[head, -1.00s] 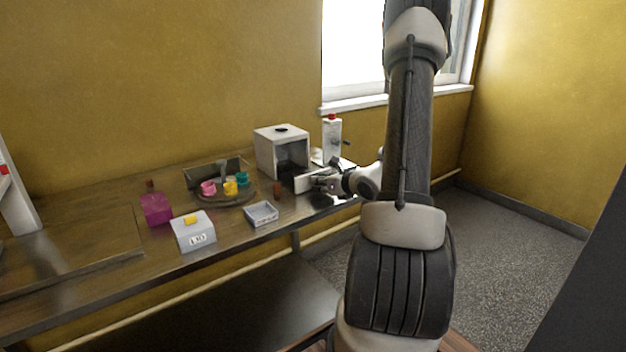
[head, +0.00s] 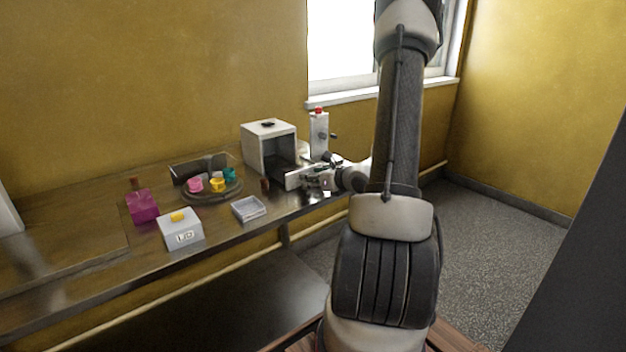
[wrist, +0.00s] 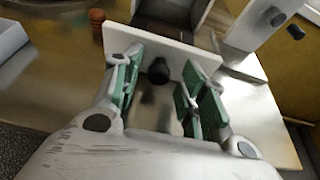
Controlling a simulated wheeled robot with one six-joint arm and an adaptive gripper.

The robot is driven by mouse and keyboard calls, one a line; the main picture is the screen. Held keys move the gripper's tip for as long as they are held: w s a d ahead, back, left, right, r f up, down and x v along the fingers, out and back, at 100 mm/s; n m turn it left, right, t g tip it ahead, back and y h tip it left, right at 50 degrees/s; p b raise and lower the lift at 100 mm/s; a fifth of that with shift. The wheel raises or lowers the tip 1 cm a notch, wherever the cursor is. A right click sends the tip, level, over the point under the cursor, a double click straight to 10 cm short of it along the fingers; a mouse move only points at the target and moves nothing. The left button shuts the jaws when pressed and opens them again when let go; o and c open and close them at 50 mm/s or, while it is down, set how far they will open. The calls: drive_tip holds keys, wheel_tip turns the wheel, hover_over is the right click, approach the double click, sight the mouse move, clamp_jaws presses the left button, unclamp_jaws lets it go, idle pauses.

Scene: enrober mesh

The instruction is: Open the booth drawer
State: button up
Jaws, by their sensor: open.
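The booth (head: 258,155) is a pale box with a dark open front, at the back of the bench in the head view. The drawer's white front panel (head: 296,178) stands out ahead of the booth's opening. In the wrist view the panel (wrist: 172,45) carries a dark round knob (wrist: 158,71). My gripper (head: 317,179) is open at the panel. In the wrist view its green-padded fingers (wrist: 160,85) are spread on either side of the knob, with visible gaps to it. The fingers' exact depth along the knob is hard to tell.
A white post with a red top (head: 319,135) stands right of the booth, close to my arm.

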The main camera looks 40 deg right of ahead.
drive_tip(key=v, duration=1.1)
drive_tip(key=shift+s, duration=0.2)
drive_tip(key=shift+r, duration=0.15)
drive_tip(key=s+a+n+g+y, duration=0.6)
drive_tip(key=s+a+n+g, duration=0.6)
drive_tip(key=s+n, duration=0.6)
wheel_tip(320, 180, up, 7)
drive_tip(key=n+h, duration=0.5)
drive_tip(key=n, duration=0.6)
drive_tip(key=w+a+r+n+t+h, duration=0.1)
drive_tip(key=a+r+n+t, duration=0.1)
drive_tip(key=a+r+n, duration=0.2)
drive_tip(key=shift+w+a+r+n+t, duration=0.4)
drive_tip(key=shift+r+n, duration=0.9)
drive_tip(key=shift+r, duration=0.8)
